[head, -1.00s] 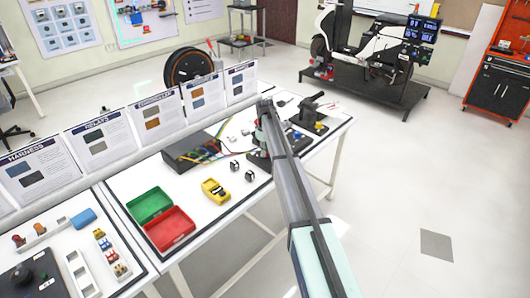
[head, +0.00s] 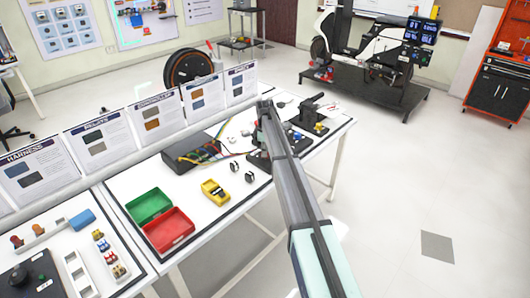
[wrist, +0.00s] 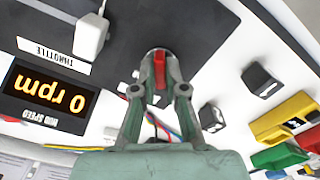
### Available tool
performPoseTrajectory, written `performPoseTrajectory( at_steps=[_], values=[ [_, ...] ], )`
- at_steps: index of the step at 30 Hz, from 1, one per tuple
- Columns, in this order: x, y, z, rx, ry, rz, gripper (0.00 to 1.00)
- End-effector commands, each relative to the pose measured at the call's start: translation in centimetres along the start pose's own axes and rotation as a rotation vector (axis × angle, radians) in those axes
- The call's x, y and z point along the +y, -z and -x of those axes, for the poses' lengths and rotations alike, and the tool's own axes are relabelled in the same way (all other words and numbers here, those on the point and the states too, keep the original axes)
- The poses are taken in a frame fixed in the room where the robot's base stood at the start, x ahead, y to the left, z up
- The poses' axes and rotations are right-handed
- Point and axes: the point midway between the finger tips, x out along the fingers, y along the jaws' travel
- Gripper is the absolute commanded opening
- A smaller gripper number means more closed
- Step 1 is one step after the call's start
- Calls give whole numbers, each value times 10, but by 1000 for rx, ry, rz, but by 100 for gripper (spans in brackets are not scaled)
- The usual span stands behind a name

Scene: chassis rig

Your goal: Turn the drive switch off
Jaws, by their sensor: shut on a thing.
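The drive switch (wrist: 160,72) shows in the wrist view as a red lever on a round metal base, at the edge of a dark panel. My gripper (wrist: 160,65) has its two fingertips closed around the red lever. In the head view my arm reaches over the bench, and its far end hides the switch and the fingers. An upside-down hub speed display (wrist: 47,92) in the wrist view reads 0 rpm.
A white throttle part (wrist: 92,35) stands left of my gripper. Black blocks (wrist: 260,80) and a yellow meter (wrist: 283,118) lie to the right. In the head view, green (head: 149,204) and red (head: 168,230) trays sit on the bench, with upright cards behind.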

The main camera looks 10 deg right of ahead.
Motion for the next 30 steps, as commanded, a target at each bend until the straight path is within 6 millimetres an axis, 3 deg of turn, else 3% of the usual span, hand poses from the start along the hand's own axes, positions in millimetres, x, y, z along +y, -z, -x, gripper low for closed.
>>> performPoseTrajectory(
  at_steps=[7, 9, 10, 22, 30],
  values=[
    [0, 0, 0, -1, 1, 2, 0],
    [0, 0, 0, -1, 1, 2, 32],
    [0, 0, 0, -1, 1, 2, 36],
    [0, 0, 5, 0, 0, 1, 36],
    [0, 0, 45, 0, -2, 1, 36]
  ],
)
